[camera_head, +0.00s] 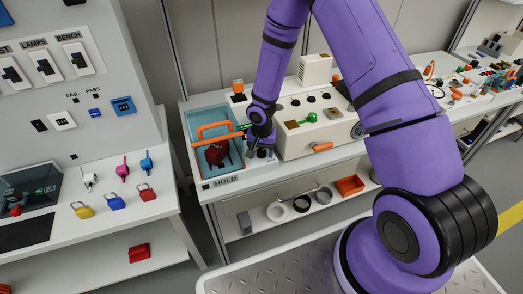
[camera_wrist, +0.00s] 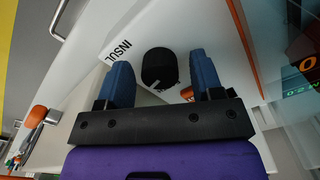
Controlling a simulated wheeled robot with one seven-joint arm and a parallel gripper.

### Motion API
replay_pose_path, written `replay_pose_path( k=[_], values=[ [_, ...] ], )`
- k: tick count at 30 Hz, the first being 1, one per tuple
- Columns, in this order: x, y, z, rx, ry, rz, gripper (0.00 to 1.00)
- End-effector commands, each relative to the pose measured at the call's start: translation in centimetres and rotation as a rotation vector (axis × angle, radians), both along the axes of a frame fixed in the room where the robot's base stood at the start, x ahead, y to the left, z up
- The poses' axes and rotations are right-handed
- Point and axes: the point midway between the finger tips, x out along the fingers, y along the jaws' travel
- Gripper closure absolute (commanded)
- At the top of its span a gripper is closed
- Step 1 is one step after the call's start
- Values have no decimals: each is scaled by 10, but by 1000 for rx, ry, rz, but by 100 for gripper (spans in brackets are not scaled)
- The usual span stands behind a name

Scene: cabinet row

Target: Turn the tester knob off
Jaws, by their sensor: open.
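A black round knob (camera_wrist: 159,68) with a pale pointer mark shows in the wrist view on a white panel, beside lettering that begins "INSUL". My gripper (camera_wrist: 161,72) is open, with one blue finger on each side of the knob in the picture. A gap shows between the knob and each finger; I cannot tell how deep the fingers reach. In the head view my gripper (camera_head: 261,143) is low over the white tester bench unit, just right of the blue bay marked HOLD. There the arm and gripper largely hide the knob.
An orange handle (camera_head: 213,130) and a dark red object (camera_head: 217,153) are in the bay close left of my gripper. A green-tipped lever (camera_head: 302,120) and an orange handle (camera_head: 322,147) are to the right. Padlocks (camera_head: 115,202) lie on the left bench.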

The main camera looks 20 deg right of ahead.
Motion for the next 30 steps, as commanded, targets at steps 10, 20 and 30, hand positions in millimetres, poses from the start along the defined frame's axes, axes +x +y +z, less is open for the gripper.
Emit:
replay_pose_path(
  k=[10, 20, 30],
  values=[
    [0, 0, 0, 0, 0, 0, 88],
    [0, 0, 1, 0, 0, 32, 89],
    [0, 0, 1, 0, -1, 243, 89]
  ],
)
